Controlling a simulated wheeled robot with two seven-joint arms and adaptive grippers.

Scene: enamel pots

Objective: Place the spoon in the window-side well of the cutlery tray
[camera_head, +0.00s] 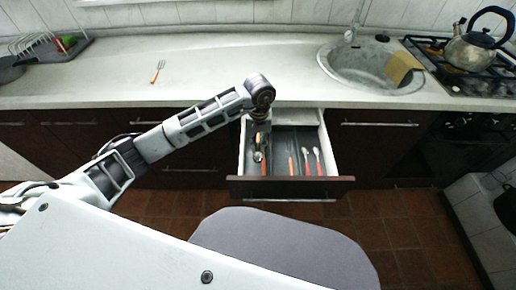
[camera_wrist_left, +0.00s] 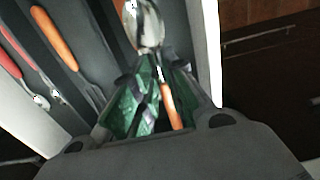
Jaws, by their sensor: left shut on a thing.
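A spoon (camera_wrist_left: 145,27) with a metal bowl and orange handle is held in my left gripper (camera_wrist_left: 150,100), whose green-padded fingers are shut on its handle. In the head view my left gripper (camera_head: 260,127) points down over the left part of the open drawer, and the spoon (camera_head: 258,156) shows just below it. The dark cutlery tray (camera_head: 275,141) fills the drawer and has long wells split by dividers. The spoon is over or in the leftmost well; I cannot tell if it touches the floor. My right gripper is not in view.
An orange-handled fork (camera_wrist_left: 53,35) and red-handled spoons (camera_head: 318,161) lie in other wells. The drawer front (camera_head: 290,188) stands out from the counter. Another fork (camera_head: 157,71) lies on the worktop, with a sink (camera_head: 345,75) and kettle (camera_head: 470,50) to the right.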

